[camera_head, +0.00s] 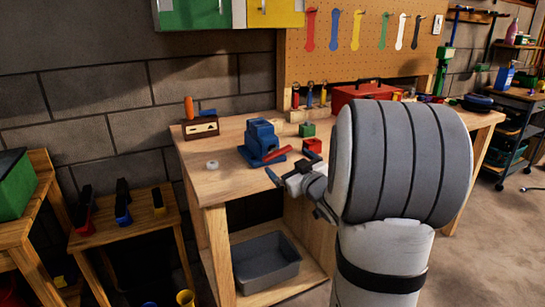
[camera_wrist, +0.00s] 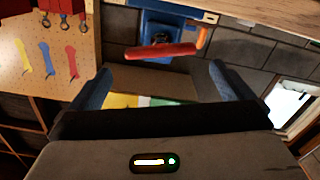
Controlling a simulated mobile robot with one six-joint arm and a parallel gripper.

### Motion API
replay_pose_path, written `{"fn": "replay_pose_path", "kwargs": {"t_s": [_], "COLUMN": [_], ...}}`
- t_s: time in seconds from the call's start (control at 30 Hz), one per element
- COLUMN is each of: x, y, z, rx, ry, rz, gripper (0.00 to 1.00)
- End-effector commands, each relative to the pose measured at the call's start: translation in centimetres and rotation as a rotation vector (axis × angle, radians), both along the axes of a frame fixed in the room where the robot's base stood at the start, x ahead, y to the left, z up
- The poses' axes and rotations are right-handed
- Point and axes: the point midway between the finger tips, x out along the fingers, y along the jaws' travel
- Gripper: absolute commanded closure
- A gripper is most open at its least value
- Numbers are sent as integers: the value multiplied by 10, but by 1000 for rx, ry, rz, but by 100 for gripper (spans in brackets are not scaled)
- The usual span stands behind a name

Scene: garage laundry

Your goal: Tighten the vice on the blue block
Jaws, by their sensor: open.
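The blue vice (camera_head: 260,138) stands on the wooden workbench, with a red handle bar (camera_head: 278,154) at its front. In the wrist view the vice (camera_wrist: 158,22) appears upside down at the top, and its red bar (camera_wrist: 160,53) lies across the picture, just beyond the fingertips. I cannot make out a separate blue block in the vice. My gripper (camera_head: 293,189) is in front of the vice at the bench's front edge. In the wrist view my gripper (camera_wrist: 160,70) is open and empty, its fingers spread wide and apart from the bar.
A red block (camera_head: 312,146) and a green block (camera_head: 308,130) are right of the vice. A white ring (camera_head: 212,165) and a wooden box (camera_head: 201,129) are left of it. A red toolbox (camera_head: 365,90) stands behind. A grey bin (camera_head: 265,262) is on the lower shelf.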

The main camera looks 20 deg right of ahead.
Motion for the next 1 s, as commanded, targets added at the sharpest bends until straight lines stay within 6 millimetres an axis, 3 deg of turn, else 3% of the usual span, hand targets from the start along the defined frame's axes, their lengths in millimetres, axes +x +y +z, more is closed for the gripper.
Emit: {"fn": "replay_pose_path", "kwargs": {"t_s": [0.5,0.87,1.0], "x": [69,75,75], "y": [3,2,2], "z": [0,1,0], "rx": [1,1,1], "ry": [-4,-4,-4], "rz": [4,1,1], "gripper": [0,0,11]}}
